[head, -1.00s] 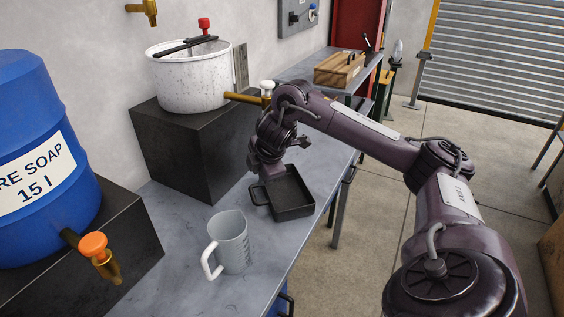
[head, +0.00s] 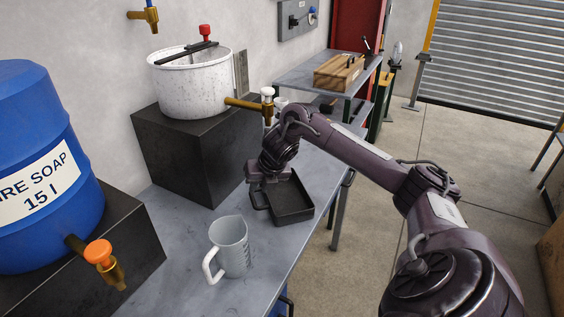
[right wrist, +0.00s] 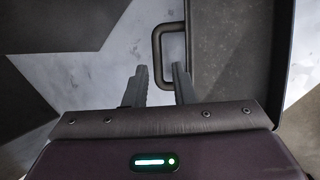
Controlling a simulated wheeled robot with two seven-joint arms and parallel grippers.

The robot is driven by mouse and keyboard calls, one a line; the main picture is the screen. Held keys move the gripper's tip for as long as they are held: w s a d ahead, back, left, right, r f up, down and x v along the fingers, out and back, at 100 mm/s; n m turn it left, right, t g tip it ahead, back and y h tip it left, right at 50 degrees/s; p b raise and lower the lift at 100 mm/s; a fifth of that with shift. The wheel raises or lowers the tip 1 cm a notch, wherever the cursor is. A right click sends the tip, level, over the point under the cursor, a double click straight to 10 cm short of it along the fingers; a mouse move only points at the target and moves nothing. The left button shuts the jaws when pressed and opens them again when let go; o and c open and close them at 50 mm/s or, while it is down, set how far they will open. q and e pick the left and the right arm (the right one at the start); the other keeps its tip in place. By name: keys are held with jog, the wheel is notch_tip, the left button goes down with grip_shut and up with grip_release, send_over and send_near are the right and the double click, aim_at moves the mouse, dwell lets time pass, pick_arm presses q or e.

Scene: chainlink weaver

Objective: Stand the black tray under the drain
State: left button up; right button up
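The black tray (head: 291,207) lies flat on the grey workbench, in front of the black block. Its loop handle (head: 259,197) points left. The drain (head: 246,103) is a brass pipe with a white-topped tap on the speckled white pot (head: 192,84); it is above and behind the tray. My right gripper (head: 260,184) is low over the tray's handle side. In the right wrist view its two fingers (right wrist: 161,84) are apart and empty, with the handle (right wrist: 166,42) just ahead of the gap between them. The tray (right wrist: 232,65) also shows there. My left gripper is out of view.
A grey measuring jug (head: 231,248) stands near the tray, towards the front. A blue soap drum (head: 40,150) with an orange-knobbed tap stands on a black block at left. The pot's black block (head: 195,150) borders the bench space behind. A wooden box (head: 338,72) sits further back.

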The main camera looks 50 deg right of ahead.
aim_at(254, 199)
jog(key=x, duration=0.1)
jog(key=p+x, duration=0.1)
jog(key=x, duration=0.2)
jog(key=shift+a+f, duration=0.35)
jog(key=shift+f, duration=0.05)
jog(key=shift+w+d+f, duration=0.1)
jog(key=shift+w+f, duration=0.15)
jog(key=shift+f, duration=0.35)
jog(key=shift+r, duration=0.1)
grip_shut()
